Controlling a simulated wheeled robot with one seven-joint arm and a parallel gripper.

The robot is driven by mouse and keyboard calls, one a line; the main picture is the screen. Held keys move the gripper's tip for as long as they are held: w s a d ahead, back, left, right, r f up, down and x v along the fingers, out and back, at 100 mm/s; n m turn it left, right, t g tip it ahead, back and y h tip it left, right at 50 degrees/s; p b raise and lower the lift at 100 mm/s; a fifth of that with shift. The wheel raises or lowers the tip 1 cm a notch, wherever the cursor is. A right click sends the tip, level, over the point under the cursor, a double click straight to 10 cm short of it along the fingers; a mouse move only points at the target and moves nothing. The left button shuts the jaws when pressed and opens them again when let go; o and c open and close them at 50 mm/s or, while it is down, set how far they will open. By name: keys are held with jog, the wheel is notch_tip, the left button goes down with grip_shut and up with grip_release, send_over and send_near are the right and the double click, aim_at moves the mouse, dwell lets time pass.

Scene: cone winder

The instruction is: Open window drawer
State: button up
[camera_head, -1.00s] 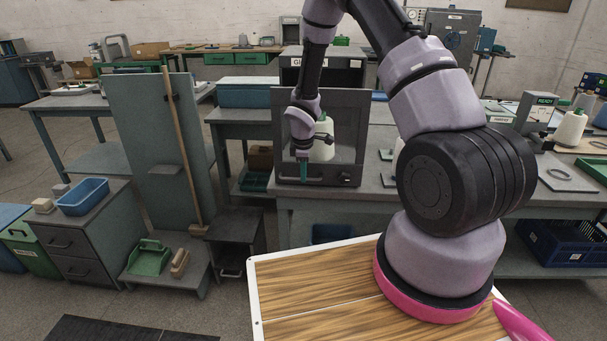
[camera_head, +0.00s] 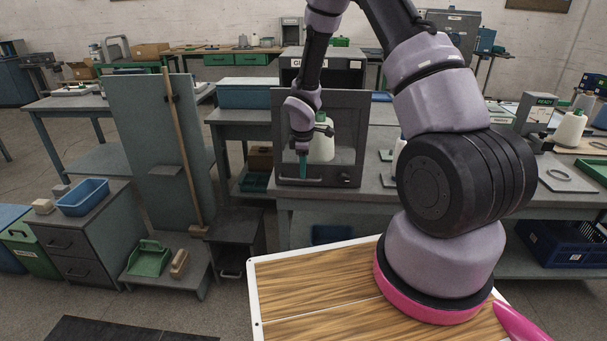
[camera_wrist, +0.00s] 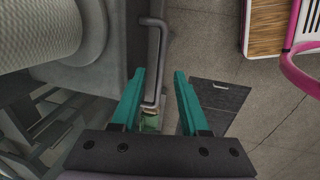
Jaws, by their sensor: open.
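The window drawer (camera_head: 345,103) is a dark grey box front with a clear pane on the bench. A white yarn cone (camera_head: 322,146) shows through the pane. The front looks shut. Its bar handle (camera_head: 300,183) runs along the lower edge; in the wrist view the handle (camera_wrist: 161,55) is a grey bar with bent ends. My gripper (camera_head: 303,174) points down at the handle's middle. In the wrist view, its teal fingers (camera_wrist: 160,92) are apart, and one end of the bar shows between them, nearer the left finger. I cannot tell whether they touch it.
A tall grey panel with a wooden pole (camera_head: 180,140) stands left of the drawer. A small dark cabinet (camera_head: 236,240) stands on the floor below left. My wood-topped base lies in front. A blue crate (camera_head: 565,242) is under the bench at right.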

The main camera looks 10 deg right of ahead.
notch_tip(320, 180, up, 8)
jog(key=s, duration=0.1)
jog(key=shift+s+a+f, duration=0.2)
jog(key=shift+f, duration=0.05)
jog(key=shift+r, duration=0.1)
jog(key=s+d+r+m+t, duration=0.1)
jog(key=s+d+r+m, duration=0.15)
jog(key=r, duration=0.45)
jog(key=s+d+r+m, duration=0.1)
jog(key=s+r+m, duration=0.2)
jog(key=r, duration=0.4)
jog(key=s+d+r+m+t, duration=0.1)
jog(key=s+d+r+m, duration=0.15)
jog(key=r, duration=0.45)
jog(key=s+r+m+t+y, duration=0.1)
jog(key=s+r+m, duration=0.4)
jog(key=s, duration=0.4)
jog(key=s+a+r+m+t+y, duration=0.1)
jog(key=s+r+m, duration=0.4)
jog(key=s, duration=0.5)
notch_tip(320, 180, up, 3)
jog(key=shift+s+a+f+m+t+y, duration=0.2)
jog(key=shift+m+t+y, duration=0.1)
jog(key=shift+m+t, duration=0.15)
